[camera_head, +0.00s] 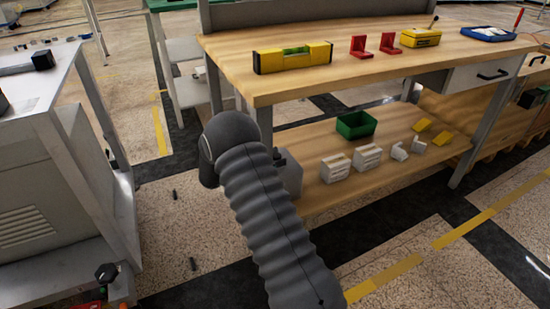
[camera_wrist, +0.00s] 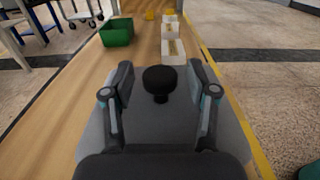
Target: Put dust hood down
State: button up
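The dust hood (camera_wrist: 150,118) is a grey cover with a black knob (camera_wrist: 160,80) on it. In the wrist view it is below my gripper, over the left end of the wooden lower shelf. In the head view a part of it shows as a grey box (camera_head: 291,176), mostly behind my dark ribbed arm. It looks upright on the shelf; its lower edge is hidden. My gripper (camera_wrist: 160,76) has its two fingers apart, one each side of the knob, with a visible gap to it on both sides. The fingers are hidden in the head view.
On the lower shelf (camera_head: 396,180) are a green bin (camera_head: 356,125), white blocks (camera_head: 335,167) and yellow pieces (camera_head: 443,138). The tabletop (camera_head: 350,75) above holds a yellow level (camera_head: 292,57) and red brackets (camera_head: 389,43). A grey machine cabinet (camera_head: 40,170) stands at the left.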

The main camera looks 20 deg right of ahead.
jog(key=shift+r, duration=0.2)
jog(key=a, duration=1.2)
jog(key=shift+s, duration=0.2)
jog(key=shift+f, duration=0.1)
